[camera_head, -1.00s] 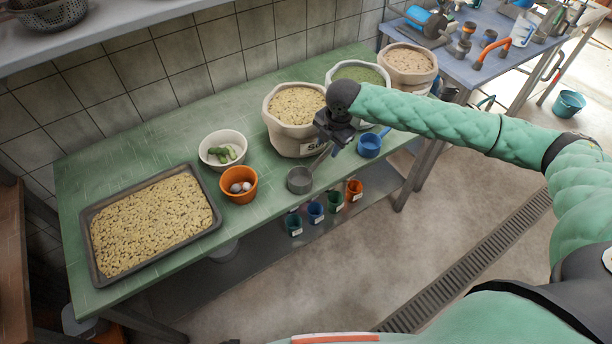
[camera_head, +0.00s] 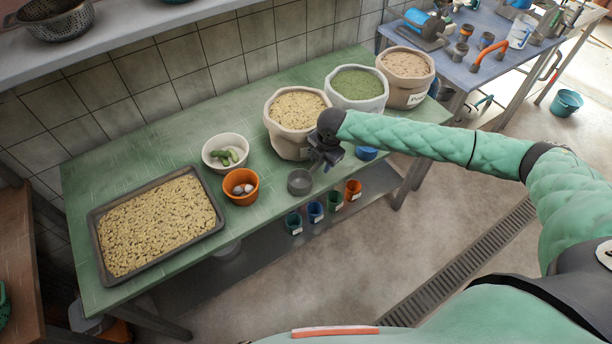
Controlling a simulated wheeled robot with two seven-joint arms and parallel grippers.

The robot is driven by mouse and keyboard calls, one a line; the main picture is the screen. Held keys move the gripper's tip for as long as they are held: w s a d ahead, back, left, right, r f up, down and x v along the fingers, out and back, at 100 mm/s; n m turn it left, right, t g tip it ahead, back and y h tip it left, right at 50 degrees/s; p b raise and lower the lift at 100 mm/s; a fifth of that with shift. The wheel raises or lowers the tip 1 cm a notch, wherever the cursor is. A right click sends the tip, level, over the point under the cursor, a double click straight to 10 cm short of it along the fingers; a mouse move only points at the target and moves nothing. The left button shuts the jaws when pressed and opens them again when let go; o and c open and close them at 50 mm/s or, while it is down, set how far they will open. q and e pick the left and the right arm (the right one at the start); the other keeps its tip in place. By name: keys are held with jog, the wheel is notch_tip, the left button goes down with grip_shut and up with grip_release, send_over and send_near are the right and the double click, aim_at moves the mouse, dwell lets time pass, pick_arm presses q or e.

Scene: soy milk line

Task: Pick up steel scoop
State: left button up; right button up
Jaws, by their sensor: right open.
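The steel scoop (camera_head: 299,182) is a small grey cup at the front edge of the green table (camera_head: 150,140), in front of the first sack. Its handle runs up and right toward my right gripper and is mostly hidden by it. My right gripper (camera_head: 325,166) is open, just right of the scoop's cup and over the handle area. I cannot tell whether the fingers straddle or touch the handle. My left gripper is not in view.
Sacks of beige grain (camera_head: 285,142), green grain (camera_head: 357,84) and pinkish grain (camera_head: 406,66) stand behind. A blue scoop (camera_head: 366,154) is partly hidden by my arm. An orange bowl (camera_head: 241,187), white bowl (camera_head: 225,151) and full tray (camera_head: 158,222) stand left. Several small cups hang below the edge.

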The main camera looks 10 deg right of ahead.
jog(key=shift+f, duration=0.1)
grip_shut()
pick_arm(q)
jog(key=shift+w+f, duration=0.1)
pick_arm(e)
jog(key=shift+r+b, duration=0.3)
notch_tip(320, 180, up, 3)
jog(key=shift+w+f+b, duration=0.1)
jog(key=shift+b, duration=0.8)
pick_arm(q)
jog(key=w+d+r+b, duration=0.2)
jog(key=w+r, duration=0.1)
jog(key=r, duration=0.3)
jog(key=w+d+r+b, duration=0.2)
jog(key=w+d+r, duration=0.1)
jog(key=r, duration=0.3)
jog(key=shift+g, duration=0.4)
pick_arm(e)
jog(key=s+d+r, duration=0.6)
jog(key=d+r, duration=0.1)
jog(key=d, duration=0.2)
jog(key=shift+s+d+r, duration=0.3)
jog(key=shift+s, duration=0.1)
